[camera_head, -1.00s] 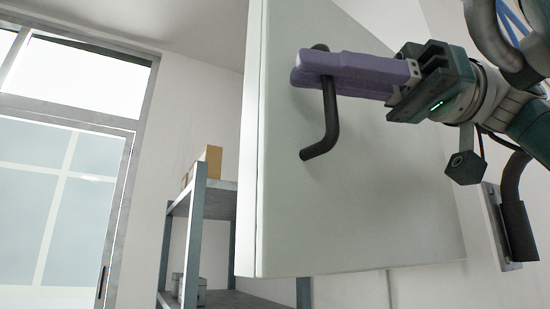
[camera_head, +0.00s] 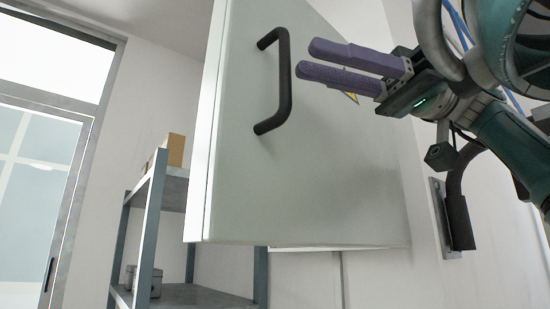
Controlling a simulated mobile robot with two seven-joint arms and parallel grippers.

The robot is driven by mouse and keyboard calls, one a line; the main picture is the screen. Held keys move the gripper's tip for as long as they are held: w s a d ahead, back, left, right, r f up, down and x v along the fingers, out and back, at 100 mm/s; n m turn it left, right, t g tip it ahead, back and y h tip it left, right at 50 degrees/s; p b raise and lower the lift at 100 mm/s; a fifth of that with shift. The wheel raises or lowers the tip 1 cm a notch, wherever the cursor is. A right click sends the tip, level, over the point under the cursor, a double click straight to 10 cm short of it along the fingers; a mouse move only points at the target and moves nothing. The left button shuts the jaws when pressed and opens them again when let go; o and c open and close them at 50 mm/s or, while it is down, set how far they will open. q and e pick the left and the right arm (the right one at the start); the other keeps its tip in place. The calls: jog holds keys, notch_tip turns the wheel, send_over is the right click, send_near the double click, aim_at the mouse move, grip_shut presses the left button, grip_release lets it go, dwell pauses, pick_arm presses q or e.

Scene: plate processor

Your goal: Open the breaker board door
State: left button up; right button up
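The breaker board door (camera_head: 235,185) is a pale grey-white panel in the middle of the head view, and its left edge shows side-on. A black bar handle (camera_head: 285,85) stands upright on its face. My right gripper (camera_head: 305,60) is just right of the handle, apart from it in the picture. Its two purple fingers point left with a gap between them, and nothing is held. A piece of a yellow label (camera_head: 351,97) shows on the door behind the fingers. Whether the door is ajar is hard to tell. My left gripper is not in view.
A metal shelf rack (camera_head: 150,225) with a cardboard box (camera_head: 176,150) and small tins (camera_head: 155,283) stands at left behind the door. A glazed door (camera_head: 30,185) is at far left. A black handle on a plate (camera_head: 457,215) is on the wall at right.

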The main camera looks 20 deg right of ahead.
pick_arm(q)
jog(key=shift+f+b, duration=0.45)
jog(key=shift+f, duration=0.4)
pick_arm(e)
jog(key=d, duration=0.5)
jog(key=shift+s, duration=0.15)
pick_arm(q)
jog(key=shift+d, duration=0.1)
